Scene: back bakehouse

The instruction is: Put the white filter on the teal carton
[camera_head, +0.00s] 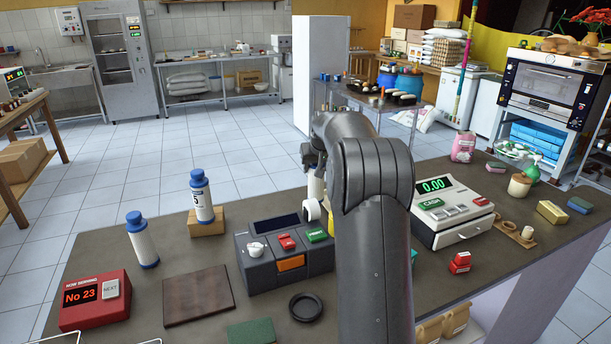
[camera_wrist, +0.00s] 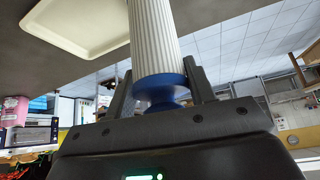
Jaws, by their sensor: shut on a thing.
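My gripper (camera_wrist: 160,88) is shut on the white filter (camera_wrist: 154,38), a ribbed white cylinder with a blue end cap between the fingers. In the head view my arm hides most of the gripper; a little of the white filter (camera_head: 315,186) shows beside the arm, above the counter. A small teal patch (camera_head: 414,257) shows at the arm's right edge. It may be part of the teal carton, but my arm hides the rest.
Two blue-capped white cylinders stand on the left, one on the counter (camera_head: 142,244) and one on a cardboard block (camera_head: 207,222). A grey console (camera_head: 262,272) and a cash register (camera_head: 452,212) flank my arm. A cream tray (camera_wrist: 68,45) shows in the wrist view.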

